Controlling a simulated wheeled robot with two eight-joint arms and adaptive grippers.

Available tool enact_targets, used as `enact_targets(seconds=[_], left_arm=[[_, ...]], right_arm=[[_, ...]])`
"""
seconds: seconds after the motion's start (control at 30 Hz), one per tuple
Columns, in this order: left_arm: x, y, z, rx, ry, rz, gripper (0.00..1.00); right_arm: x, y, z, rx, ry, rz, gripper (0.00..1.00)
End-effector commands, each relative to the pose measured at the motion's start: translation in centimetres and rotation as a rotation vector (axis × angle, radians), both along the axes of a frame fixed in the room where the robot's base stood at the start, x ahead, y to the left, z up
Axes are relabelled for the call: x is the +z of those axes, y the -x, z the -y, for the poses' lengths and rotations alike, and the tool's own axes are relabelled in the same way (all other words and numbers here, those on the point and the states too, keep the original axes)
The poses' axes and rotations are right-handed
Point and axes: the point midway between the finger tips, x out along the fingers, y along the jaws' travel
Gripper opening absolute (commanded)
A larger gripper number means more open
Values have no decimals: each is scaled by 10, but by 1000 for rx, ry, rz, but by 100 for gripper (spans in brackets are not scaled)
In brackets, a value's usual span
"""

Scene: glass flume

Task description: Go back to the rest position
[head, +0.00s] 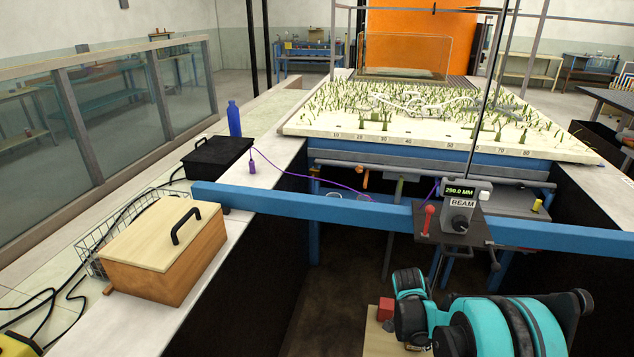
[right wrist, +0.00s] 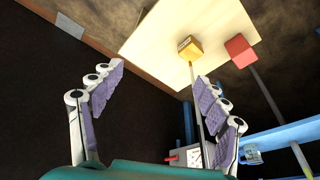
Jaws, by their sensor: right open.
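My right arm, teal and black, comes in at the bottom right of the head view, below the blue beam (head: 330,208); its fingers cannot be made out there. In the right wrist view my right gripper (right wrist: 159,76) is open, its two purple-padded fingers spread wide with nothing between them. Beyond the fingers is a pale wooden board (right wrist: 228,22) with a yellow block (right wrist: 190,47) and a red block (right wrist: 240,51), each on a rod. The red block also shows beside my arm in the head view (head: 385,310). My left gripper is not in view.
A control box marked BEAM (head: 460,213) with a 290.0 MM display sits on the blue beam. A wooden box (head: 165,245), black case (head: 217,157) and blue bottle (head: 234,119) stand on the left ledge. The planted flume bed (head: 400,150) lies behind.

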Motion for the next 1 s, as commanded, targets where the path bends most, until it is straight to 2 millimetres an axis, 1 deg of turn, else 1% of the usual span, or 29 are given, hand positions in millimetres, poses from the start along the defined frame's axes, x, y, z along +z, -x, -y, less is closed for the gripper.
enact_targets(seconds=[0.03, 0.1, 0.2, 0.3, 0.4, 0.47, 0.5, 0.63, 0.7, 0.8, 0.9, 1.0], left_arm=[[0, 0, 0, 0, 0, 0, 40], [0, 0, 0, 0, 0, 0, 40], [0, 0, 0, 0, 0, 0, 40], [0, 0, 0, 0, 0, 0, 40], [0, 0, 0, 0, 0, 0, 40], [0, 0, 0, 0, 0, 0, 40], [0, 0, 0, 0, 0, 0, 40], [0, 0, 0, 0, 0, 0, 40], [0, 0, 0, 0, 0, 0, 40], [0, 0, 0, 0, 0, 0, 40], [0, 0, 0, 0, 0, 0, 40], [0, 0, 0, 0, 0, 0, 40]], right_arm=[[22, 9, -6, 66, -6, 7, 75], [48, 20, -15, 170, -10, 20, 75], [82, 39, -28, 318, -10, 41, 75], [111, 62, -41, 463, -2, 66, 75], [134, 86, -53, 604, 13, 93, 75], [145, 102, -60, 688, 26, 110, 75], [151, 113, -65, 743, 36, 121, 75], [166, 148, -79, 918, 79, 162, 75], [170, 165, -86, 1006, 107, 184, 75], [171, 186, -94, 1112, 148, 211, 75], [171, 200, -100, 1191, 183, 230, 75], [170, 208, -103, 1238, 206, 243, 75]])
